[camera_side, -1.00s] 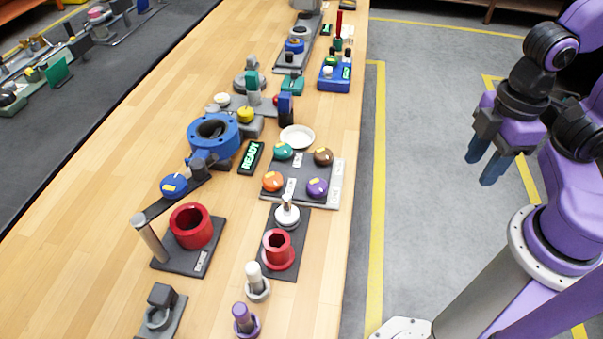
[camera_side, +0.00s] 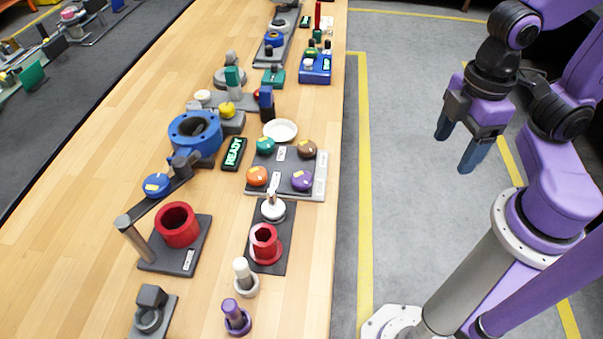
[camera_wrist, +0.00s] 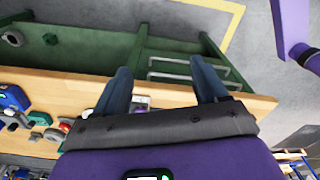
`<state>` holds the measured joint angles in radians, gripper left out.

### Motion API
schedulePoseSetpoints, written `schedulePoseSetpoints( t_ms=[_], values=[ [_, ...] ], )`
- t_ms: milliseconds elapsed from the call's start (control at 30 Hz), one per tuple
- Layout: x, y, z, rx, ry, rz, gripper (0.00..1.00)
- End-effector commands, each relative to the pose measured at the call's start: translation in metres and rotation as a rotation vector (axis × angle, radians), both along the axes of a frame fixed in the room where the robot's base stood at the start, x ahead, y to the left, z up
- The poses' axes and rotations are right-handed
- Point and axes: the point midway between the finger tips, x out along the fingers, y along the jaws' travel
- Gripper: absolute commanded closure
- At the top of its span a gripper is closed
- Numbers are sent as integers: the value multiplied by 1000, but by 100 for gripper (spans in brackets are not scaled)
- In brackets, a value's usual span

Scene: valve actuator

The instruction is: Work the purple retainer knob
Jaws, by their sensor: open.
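The purple knob (camera_side: 302,180) sits at the front right of a grey plate (camera_side: 318,192) on the wooden table. An orange knob (camera_side: 256,176), a teal knob (camera_side: 265,145) and a brown knob (camera_side: 306,148) share that plate. My gripper (camera_side: 452,152) is open and empty, in the air over the grey floor, well to the right of the table and the purple knob. In the wrist view my gripper (camera_wrist: 160,80) has its blue fingers spread apart with nothing held between them.
A purple-topped peg (camera_side: 236,315) stands near the table's front. Red cylinders (camera_side: 177,224) (camera_side: 265,243), a white dish (camera_side: 281,130), a blue valve body (camera_side: 194,134) and a READY display (camera_side: 233,153) surround the plate.

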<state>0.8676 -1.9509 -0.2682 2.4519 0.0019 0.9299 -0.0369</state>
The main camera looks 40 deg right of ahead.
Motion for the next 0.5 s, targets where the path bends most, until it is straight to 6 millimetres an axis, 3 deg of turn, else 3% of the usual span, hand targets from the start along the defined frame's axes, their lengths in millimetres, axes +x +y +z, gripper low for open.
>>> schedulePoseSetpoints(
  t_ms=[300,500],
  values=[
    [102,96,29,-18,3,184,28],
    [166,144,35,-26,6,298,28]
  ],
)
